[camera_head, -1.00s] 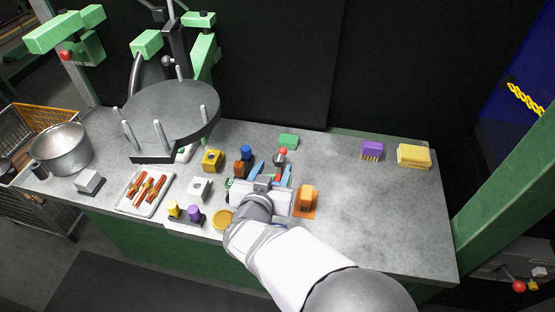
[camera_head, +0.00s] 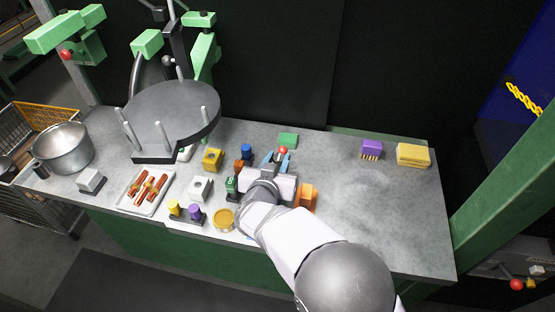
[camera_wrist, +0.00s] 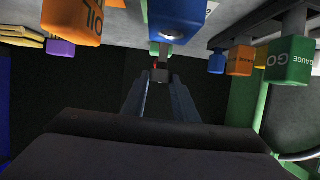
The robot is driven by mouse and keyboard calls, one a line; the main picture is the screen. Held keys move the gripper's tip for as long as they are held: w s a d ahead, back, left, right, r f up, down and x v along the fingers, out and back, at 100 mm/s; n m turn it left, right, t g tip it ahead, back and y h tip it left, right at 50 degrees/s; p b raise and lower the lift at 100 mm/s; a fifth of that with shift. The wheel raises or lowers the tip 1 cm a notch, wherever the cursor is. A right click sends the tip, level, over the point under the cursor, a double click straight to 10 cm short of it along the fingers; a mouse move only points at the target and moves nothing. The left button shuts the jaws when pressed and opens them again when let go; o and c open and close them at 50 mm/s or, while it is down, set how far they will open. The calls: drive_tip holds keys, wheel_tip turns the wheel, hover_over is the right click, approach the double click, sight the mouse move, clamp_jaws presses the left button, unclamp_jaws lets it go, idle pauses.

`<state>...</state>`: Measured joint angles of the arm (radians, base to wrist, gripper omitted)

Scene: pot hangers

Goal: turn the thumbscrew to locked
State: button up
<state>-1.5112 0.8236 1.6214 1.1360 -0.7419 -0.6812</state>
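My gripper (camera_head: 277,160) reaches over the middle of the bench, its two blue fingers pointing toward the back. A red ball-topped piece (camera_head: 283,150) stands just at the fingertips. In the wrist view the fingers (camera_wrist: 158,86) are apart, with a small grey piece (camera_wrist: 160,75) showing in or beyond the gap. A little red shows beside that piece. I cannot tell whether a finger touches it, or make out a thumbscrew for certain. My wrist hides the bench just beneath it in the head view.
Close around my gripper stand an orange block (camera_head: 306,197), a green block (camera_head: 231,186) and a blue knob (camera_head: 246,151). A blue block (camera_wrist: 178,18) is near in the wrist view.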

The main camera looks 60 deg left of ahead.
drive_tip(key=shift+r+m+h+p, duration=0.2)
drive_tip(key=shift+m+h+p, duration=0.1)
drive_tip(key=shift+p, duration=0.5)
drive_tip(key=shift+s+a+t+p, duration=0.1)
drive_tip(key=shift+t+p, duration=0.2)
drive_tip(key=shift+p, duration=0.2)
drive_tip(key=shift+s+a+m+t+h+p, duration=0.1)
drive_tip(key=shift+m+t+h+p, duration=0.5)
drive_tip(key=shift+m+h+p, duration=0.4)
drive_tip(key=shift+a+f+m+t+h+b, duration=0.1)
drive_tip(key=shift+f+m+t+h+b, duration=0.15)
drive_tip(key=shift+m+h, duration=0.3)
drive_tip(key=shift+a+f+m+t+h+b, duration=0.1)
drive_tip(key=shift+m+t+h+b, duration=0.25)
drive_tip(key=shift+m+h, duration=0.2)
drive_tip(key=shift+m+h+b, duration=0.4)
drive_tip(key=shift+m+b, duration=0.1)
drive_tip(key=shift+b, duration=0.1)
drive_tip(key=shift+r+t+h+b, duration=0.2)
drive_tip(key=shift+t+h+b, duration=0.1)
drive_tip(key=shift+h+b, duration=0.1)
drive_tip(key=o, duration=1.1)
drive_tip(key=shift+c, duration=0.2)
